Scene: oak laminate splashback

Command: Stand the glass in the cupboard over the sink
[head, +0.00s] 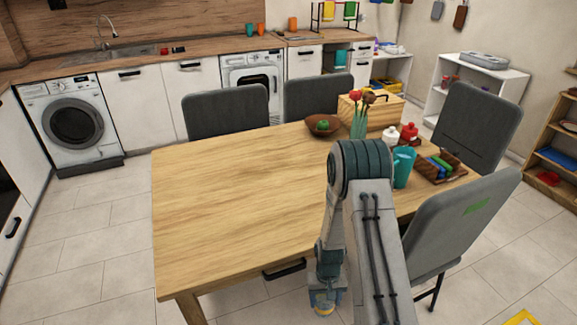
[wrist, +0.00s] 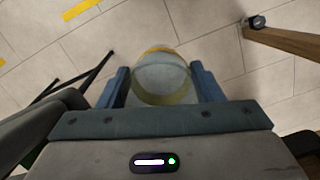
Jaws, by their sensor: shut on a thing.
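The glass (wrist: 160,75), clear with a yellowish tint at its rim, sits between the two blue fingers of my gripper (wrist: 161,88) in the wrist view. The fingers are shut on it from both sides, with tiled floor beneath. The sink (head: 125,50) is in the counter at the far left. The cupboard over it is not in view; only the wood splashback (head: 180,25) shows above.
A wooden table (head: 225,200) stands between me and the counter, with a bowl (head: 323,125), flowers and a teal jug (head: 403,167) on it. Grey chairs (head: 228,110) surround it. Floor (head: 100,230) is free left of the table. A washing machine (head: 70,122) stands below the counter.

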